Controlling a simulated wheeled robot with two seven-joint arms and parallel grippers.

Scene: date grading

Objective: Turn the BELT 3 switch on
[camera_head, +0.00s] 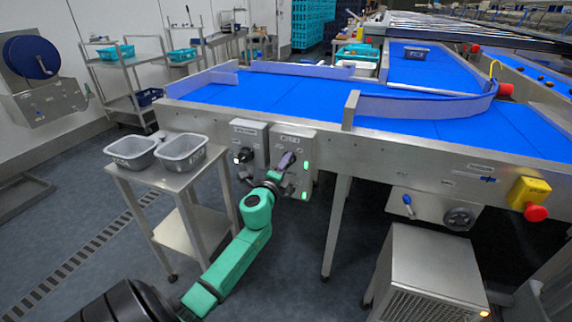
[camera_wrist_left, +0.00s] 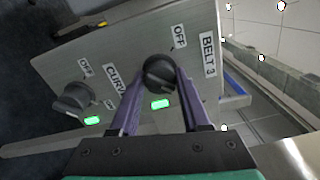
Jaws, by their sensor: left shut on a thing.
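The BELT 3 switch is a round black knob (camera_wrist_left: 160,73) on a grey control box (camera_head: 308,143) fixed to the side of the conveyor. Its "BELT 3" and "OFF" labels show beside it in the left wrist view. My left gripper (camera_head: 283,168) has its purple fingers on either side of the knob, shut on it. A green lamp (camera_wrist_left: 160,104) between the fingers is lit. I cannot clearly tell which way the knob points. My right gripper is in neither view.
A second black knob (camera_wrist_left: 73,100), by the "CURVE" label, has its own lit green lamp (camera_wrist_left: 92,120). Another switch box (camera_head: 248,137) sits just left. A steel trolley with two grey tubs (camera_head: 183,153) stands left of my arm. The blue belt (camera_head: 290,94) runs above.

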